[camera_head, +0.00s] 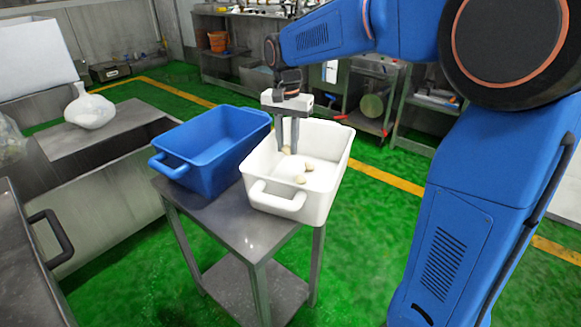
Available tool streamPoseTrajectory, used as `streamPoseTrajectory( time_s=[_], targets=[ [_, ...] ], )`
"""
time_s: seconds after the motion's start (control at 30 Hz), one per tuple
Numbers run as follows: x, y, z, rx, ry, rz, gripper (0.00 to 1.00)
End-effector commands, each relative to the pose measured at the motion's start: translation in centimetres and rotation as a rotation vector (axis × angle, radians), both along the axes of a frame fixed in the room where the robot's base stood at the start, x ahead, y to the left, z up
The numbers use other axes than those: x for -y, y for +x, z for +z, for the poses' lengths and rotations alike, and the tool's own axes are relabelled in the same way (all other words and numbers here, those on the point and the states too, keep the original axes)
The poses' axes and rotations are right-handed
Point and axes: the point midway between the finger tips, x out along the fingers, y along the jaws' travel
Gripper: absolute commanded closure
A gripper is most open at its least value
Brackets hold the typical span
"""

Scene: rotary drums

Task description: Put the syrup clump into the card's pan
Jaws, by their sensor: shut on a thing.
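My gripper (287,150) points down into a white pan (278,201) on a small metal table. Its fingers are shut on a small pale clump (287,150), which shows low between the fingertips. It is too small to tell whether the clump is off the pan's floor. Two similar pale clumps, one farther back (309,167) and one nearer (300,180), lie on the pan's floor. A blue pan (183,175) stands left of the white one and looks empty, though part of its floor is hidden. No card can be made out.
The metal table (240,230) has a bare strip in front of the pans. At left are a metal bench with a white bag-like object (89,108) and a dark handle (50,237). Workbenches line the back. Green floor lies open between.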

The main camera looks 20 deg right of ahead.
Motion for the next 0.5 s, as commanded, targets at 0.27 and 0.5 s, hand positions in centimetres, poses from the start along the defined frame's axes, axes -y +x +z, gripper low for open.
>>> streamPoseTrajectory(
  time_s=[0.27, 0.5],
  targets=[
    [0.0, 0.0, -2.8, 0.000, 0.000, 0.001, 0.97],
    [0.0, 0.0, -5.3, -0.001, 0.000, 0.001, 0.97]
  ],
)
